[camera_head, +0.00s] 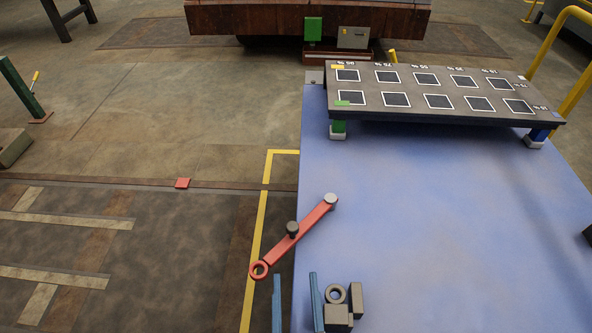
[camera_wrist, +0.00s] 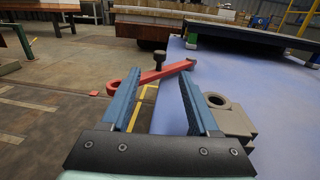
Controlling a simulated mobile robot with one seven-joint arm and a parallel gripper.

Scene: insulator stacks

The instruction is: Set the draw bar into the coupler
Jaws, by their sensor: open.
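The draw bar appears as a red bar (camera_head: 313,215) with a ring at its near left end and a dark knob partway along. It lies slanted at the blue table's left edge, its ring end overhanging. In the wrist view the bar (camera_wrist: 140,82) is beyond my fingers. A grey part with a round ring and blocks (camera_head: 337,312), which looks like the coupler, is at the bottom of the head view. It also shows right of my right finger in the wrist view (camera_wrist: 237,121). My gripper (camera_head: 296,276) is open and empty, nearer than the bar and left of the grey part.
The blue table (camera_head: 440,230) is mostly clear in the middle. A dark raised panel with white-framed squares (camera_head: 430,90) stands on short posts at its back. A yellow rail (camera_head: 575,95) is at the right. A small red block (camera_head: 182,183) lies on the floor at left.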

